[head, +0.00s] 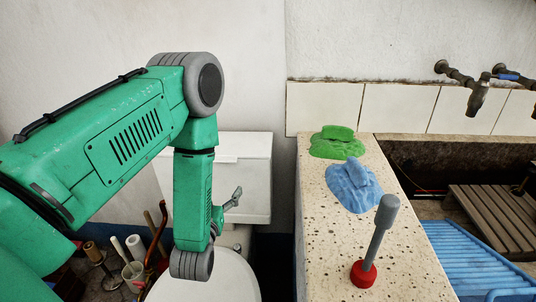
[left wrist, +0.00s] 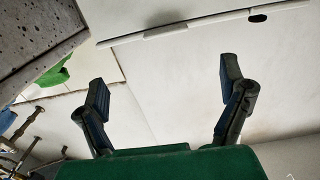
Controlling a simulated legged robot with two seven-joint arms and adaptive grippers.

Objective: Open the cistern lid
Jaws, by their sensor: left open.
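The white cistern (head: 245,170) stands against the wall behind my left arm, with its flat lid (head: 246,144) on top, lying level and closed. My arm covers its left part. My left gripper (head: 232,200) is in front of the cistern, below the lid; only one grey finger shows there, the rest being hidden by my wrist. In the left wrist view both fingers (left wrist: 165,95) are spread apart with nothing between them. The cistern (left wrist: 190,12) crosses the top of that view, with a thin lid edge and a small dark slot. My right gripper is not in view.
The closed toilet seat (head: 205,282) lies below my wrist. Pipes and tubs (head: 133,270) crowd the lower left.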

